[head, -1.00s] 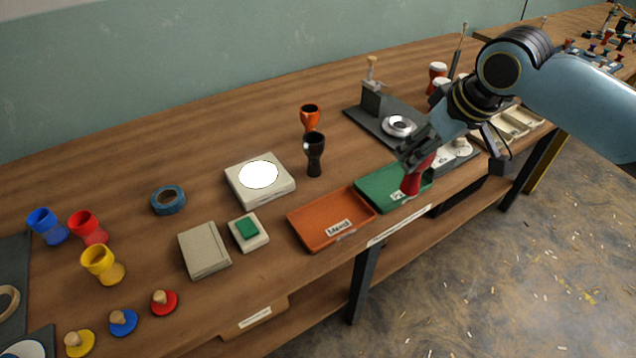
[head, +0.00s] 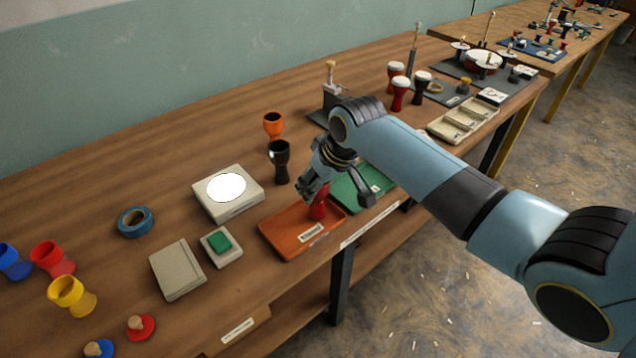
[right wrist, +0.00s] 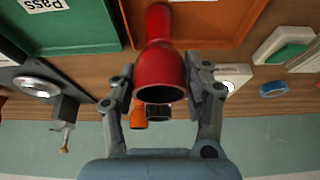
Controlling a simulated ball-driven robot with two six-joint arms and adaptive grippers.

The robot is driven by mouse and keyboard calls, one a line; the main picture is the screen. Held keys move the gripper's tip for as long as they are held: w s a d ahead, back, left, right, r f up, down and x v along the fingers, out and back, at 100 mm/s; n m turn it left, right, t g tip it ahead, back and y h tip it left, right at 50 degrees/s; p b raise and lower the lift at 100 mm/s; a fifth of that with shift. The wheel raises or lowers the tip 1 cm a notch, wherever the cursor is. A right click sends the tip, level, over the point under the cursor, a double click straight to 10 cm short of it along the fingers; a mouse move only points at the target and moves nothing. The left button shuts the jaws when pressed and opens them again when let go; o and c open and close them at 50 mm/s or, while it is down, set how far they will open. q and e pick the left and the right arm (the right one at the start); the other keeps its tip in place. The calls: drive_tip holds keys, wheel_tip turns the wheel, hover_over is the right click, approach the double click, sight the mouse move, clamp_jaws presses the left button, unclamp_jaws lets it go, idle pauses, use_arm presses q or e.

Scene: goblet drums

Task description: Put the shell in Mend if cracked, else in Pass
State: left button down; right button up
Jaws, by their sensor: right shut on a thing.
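A red goblet-shaped shell (head: 319,206) is held in my right gripper (head: 317,190), over the right part of the orange tray (head: 278,238). The tray's label seems to read Mend. The right wrist view shows the shell (right wrist: 160,68) between the two fingers, its open mouth towards the camera. No crack shows on the side in view; the rest is hidden. I cannot tell whether it touches the tray. The green tray (head: 348,190) is just to the right, partly behind my arm; its label reads Pass in the right wrist view (right wrist: 85,38). My left gripper is not in view.
A black goblet (head: 280,163) and an orange goblet (head: 273,125) stand behind the orange tray. A white-topped light box (head: 228,208) and a green button (head: 219,242) are to the left. Blue tape (head: 135,222) lies farther left. Bare tabletop lies at the back left.

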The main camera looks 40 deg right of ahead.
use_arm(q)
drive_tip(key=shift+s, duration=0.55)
use_arm(e)
drive_tip(key=shift+f, duration=0.2)
drive_tip(key=o, duration=1.3)
drive_tip(key=shift+f, duration=0.1)
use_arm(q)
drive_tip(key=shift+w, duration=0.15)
